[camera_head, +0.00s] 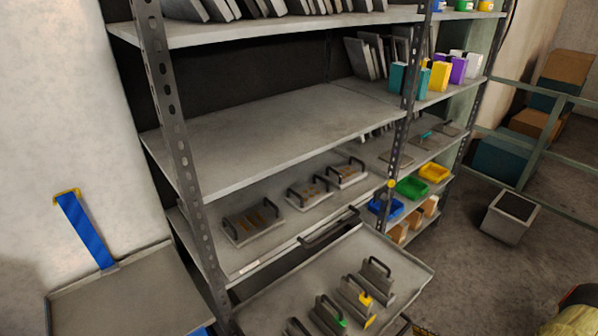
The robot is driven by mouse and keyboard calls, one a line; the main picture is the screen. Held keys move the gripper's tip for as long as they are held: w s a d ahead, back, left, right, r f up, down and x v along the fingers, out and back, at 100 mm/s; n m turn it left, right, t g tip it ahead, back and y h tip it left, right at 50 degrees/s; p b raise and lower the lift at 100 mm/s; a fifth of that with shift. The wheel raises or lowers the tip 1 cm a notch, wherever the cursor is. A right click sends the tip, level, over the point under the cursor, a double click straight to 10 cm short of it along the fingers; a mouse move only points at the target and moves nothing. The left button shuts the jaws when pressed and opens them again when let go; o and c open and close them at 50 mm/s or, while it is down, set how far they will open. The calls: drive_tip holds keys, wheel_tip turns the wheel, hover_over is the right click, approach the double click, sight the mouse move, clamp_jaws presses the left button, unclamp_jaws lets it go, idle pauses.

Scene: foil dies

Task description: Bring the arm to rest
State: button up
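My gripper and arm do not show clearly in the head view. A dark and yellow shape (578,312) at the bottom right edge is cut off, and I cannot tell what it is. Flat plates with black handles, a left one (252,224), a middle one (309,192) and a right one (346,174), lie on a lower shelf (290,235) of the metal rack. Below, a pulled-out tray (405,262) bears several upright grey blocks with dark handles, among them a rear one (377,278), one with a yellow mark and one with a green mark.
The middle shelf (270,130) is mostly bare. Teal, yellow and purple boxes stand at its right. Blue, green and yellow bins (412,188) sit lower right. A grey box (509,217) stands on the open floor. A cart with a blue upright (85,230) stands at the left.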

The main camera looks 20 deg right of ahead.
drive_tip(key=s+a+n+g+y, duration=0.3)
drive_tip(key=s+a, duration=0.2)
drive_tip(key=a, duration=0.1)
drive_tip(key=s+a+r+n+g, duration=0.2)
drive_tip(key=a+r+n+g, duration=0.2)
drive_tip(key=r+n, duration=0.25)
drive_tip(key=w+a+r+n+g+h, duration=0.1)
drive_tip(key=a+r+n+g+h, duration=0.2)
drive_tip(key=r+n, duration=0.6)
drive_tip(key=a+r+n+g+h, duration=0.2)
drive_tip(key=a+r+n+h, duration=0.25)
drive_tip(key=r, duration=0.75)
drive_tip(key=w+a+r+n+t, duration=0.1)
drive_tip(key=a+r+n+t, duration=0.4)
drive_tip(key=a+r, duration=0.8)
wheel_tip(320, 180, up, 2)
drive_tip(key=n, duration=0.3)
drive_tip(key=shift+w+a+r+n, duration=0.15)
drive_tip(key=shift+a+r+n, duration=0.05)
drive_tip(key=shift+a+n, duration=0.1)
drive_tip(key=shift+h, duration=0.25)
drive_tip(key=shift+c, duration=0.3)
